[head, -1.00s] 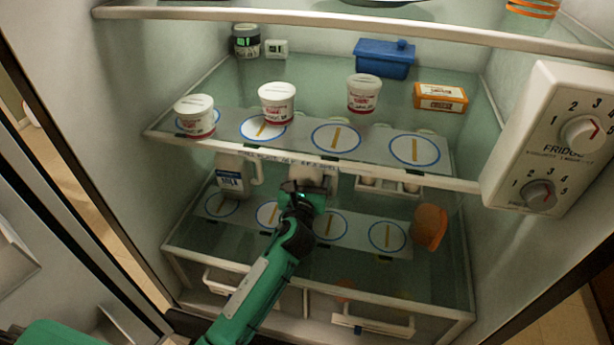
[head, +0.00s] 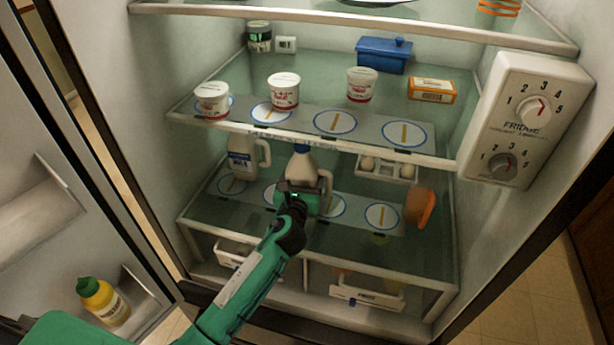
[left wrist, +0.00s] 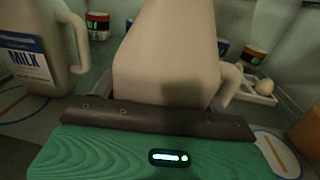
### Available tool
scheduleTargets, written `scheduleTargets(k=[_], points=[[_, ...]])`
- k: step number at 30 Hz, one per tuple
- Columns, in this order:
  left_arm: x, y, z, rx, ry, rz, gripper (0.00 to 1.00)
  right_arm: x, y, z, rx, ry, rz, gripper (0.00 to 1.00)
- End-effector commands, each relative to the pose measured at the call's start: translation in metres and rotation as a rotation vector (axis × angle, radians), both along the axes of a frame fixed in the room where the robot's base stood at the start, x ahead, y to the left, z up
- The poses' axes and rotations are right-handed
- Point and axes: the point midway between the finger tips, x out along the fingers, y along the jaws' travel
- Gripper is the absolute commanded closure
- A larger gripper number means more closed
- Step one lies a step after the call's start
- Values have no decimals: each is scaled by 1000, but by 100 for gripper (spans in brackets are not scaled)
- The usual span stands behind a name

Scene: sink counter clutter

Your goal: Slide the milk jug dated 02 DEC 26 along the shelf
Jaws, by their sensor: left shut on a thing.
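A white milk jug (head: 302,165) stands upright on the lower shelf (head: 290,252), in the middle. My left gripper (head: 299,197) is at its front and shut on it. In the left wrist view the held jug (left wrist: 168,62) rises behind the dark gripper bar, its handle at right. A second jug (head: 243,160) stands to its left, apart from it. In the left wrist view this left jug (left wrist: 32,52) shows a blue and white MILK label. I cannot read a date on either jug. My right gripper is not in view.
Blue-ringed spots (head: 382,216) line a strip on the lower shelf, free to the right of the held jug. An orange item (head: 419,207) stands at the right, an egg tray (head: 386,169) behind. The upper shelf edge (head: 320,147) with several tubs hangs above.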

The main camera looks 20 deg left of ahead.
Motion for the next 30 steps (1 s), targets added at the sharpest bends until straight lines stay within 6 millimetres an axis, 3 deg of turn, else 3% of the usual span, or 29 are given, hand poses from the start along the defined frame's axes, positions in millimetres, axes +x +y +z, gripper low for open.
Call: scheduleTargets(k=[14,15,17,18,30], points=[[1,3,0,2,0,0,94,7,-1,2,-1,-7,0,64],[1,3,0,2,0,0,18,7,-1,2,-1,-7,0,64],[1,3,0,2,-1,0,6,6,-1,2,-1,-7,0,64],[1,3,0,1,-1,0,0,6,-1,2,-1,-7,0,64],[-7,1,0,0,-2,-3,0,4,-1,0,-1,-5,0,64]])
